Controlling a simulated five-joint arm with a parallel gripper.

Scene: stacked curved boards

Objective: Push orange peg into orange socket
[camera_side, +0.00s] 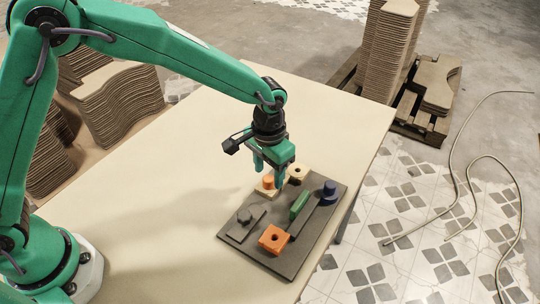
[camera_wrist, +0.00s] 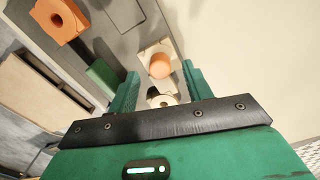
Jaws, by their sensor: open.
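The orange peg (camera_side: 268,182) stands upright in a pale holder (camera_side: 262,190) at the back left part of the dark board (camera_side: 233,252). In the wrist view the peg (camera_wrist: 160,66) shows just beyond my fingertips, between their lines. The orange socket (camera_side: 274,239), a block with a round hole, sits at the front of the board; it also shows at the upper left of the wrist view (camera_wrist: 62,20). My gripper (camera_side: 268,166) is open and empty, just above and beside the peg. In the wrist view its two green fingers (camera_wrist: 158,84) are spread apart.
A green block (camera_side: 299,205), a dark blue peg (camera_side: 329,190), a pale block with a hole (camera_side: 297,172) and a grey knobbed plate (camera_side: 245,222) also sit on the board. The beige table (camera_side: 150,200) is clear to the left. Stacked curved boards (camera_side: 118,100) stand beyond it.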

